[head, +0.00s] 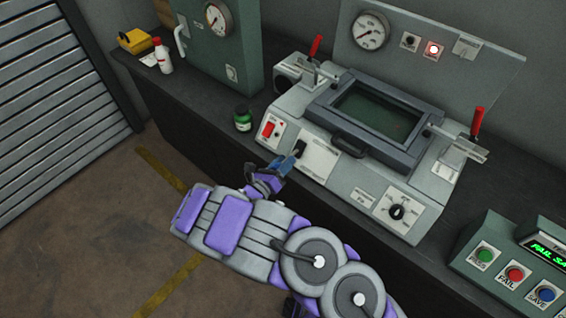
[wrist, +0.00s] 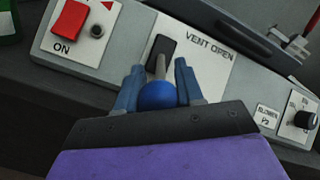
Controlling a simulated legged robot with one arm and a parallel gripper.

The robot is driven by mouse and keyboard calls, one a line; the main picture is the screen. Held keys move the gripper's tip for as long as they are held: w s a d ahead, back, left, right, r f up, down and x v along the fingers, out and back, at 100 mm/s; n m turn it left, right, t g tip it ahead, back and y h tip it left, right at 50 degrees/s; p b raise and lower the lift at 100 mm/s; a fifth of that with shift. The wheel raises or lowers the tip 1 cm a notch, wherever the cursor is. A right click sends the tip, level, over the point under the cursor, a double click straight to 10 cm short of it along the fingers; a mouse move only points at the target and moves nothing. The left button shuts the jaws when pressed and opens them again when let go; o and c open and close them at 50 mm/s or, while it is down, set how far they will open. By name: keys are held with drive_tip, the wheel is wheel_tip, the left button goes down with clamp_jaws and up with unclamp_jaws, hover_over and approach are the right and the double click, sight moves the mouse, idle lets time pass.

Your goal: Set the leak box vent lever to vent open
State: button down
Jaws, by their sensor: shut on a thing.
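The leak box (head: 340,125) is a grey sloped panel on the bench. Its vent lever (wrist: 158,96) has a blue ball knob and a metal stem that rises from a dark slot in a white plate (wrist: 205,62) marked "VENT OPEN". My gripper (head: 287,160) is at the panel's front edge in the head view. In the wrist view my gripper (wrist: 158,68) has one blue finger on each side of the knob and is shut on it. The fingers hide the lever in the head view. I cannot tell whether the lever is at its end position.
A red ON switch (wrist: 70,22) lies left of the lever, and a black rotary knob (head: 397,212) to the right. A lidded chamber (head: 380,110) is behind, between two red-handled clamps (head: 316,46). A green jar (head: 242,119) stands on the bench at the left.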

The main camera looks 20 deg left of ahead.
sight(293, 153)
drive_tip(key=shift+a, duration=0.1)
